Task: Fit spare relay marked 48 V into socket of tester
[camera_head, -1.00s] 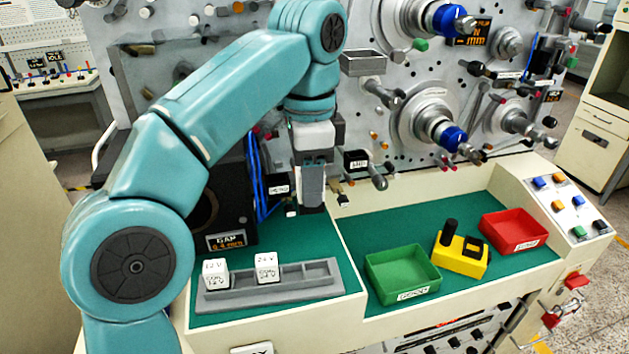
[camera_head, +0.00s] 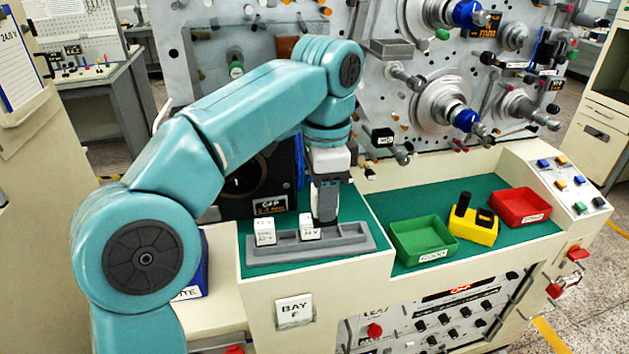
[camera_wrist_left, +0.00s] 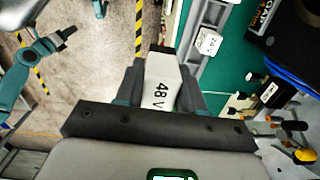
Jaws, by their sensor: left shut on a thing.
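My left gripper (camera_head: 325,207) points down over the grey slotted rack (camera_head: 362,246) on the green bench top, close behind the white 24 V block. It is shut on a white relay marked 48 V (camera_wrist_left: 162,88), which the left wrist view shows between its fingers. The relay is hidden in the head view. A white block marked 24 V (camera_head: 310,228) and another white block (camera_head: 265,231) stand in the rack. The 24 V block also shows in the left wrist view (camera_wrist_left: 208,42). I cannot make out the tester's socket. My right gripper is not identifiable.
Right of the rack stand a green tray (camera_head: 422,240), a yellow unit with a black knob (camera_head: 473,228) and a red tray (camera_head: 521,205). A dark gauge box (camera_head: 250,190) stands behind the rack. A spindle panel (camera_head: 400,120) rises at the back.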

